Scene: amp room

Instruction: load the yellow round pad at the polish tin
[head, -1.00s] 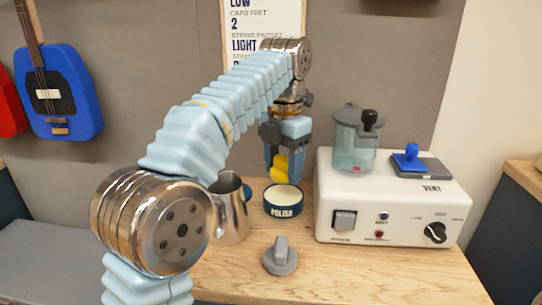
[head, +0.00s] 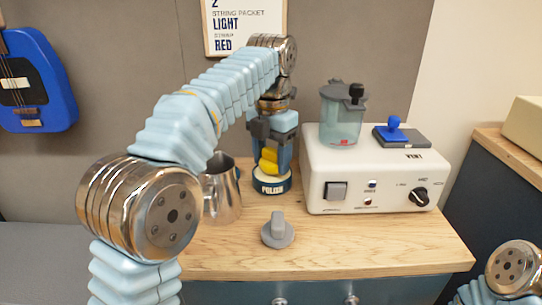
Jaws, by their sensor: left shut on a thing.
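The polish tin (head: 272,187) is a dark blue round tin with white lettering and a pale rim, standing on the wooden counter. My left gripper (head: 270,165) is above the tin, pointing down, shut on the yellow round pad (head: 269,160). The pad is at or just over the tin's opening; I cannot tell whether it touches the contents. The fingers hide part of the pad and much of the tin's top. Only a part of my right arm shows at the lower right; its gripper is out of view.
A metal jug (head: 222,190) stands close left of the tin. A grey knobbed piece (head: 277,232) lies in front. A white amp box (head: 365,185) is at right, bearing a clear jar (head: 341,115) and a blue-handled stamp (head: 395,130). The front counter is mostly clear.

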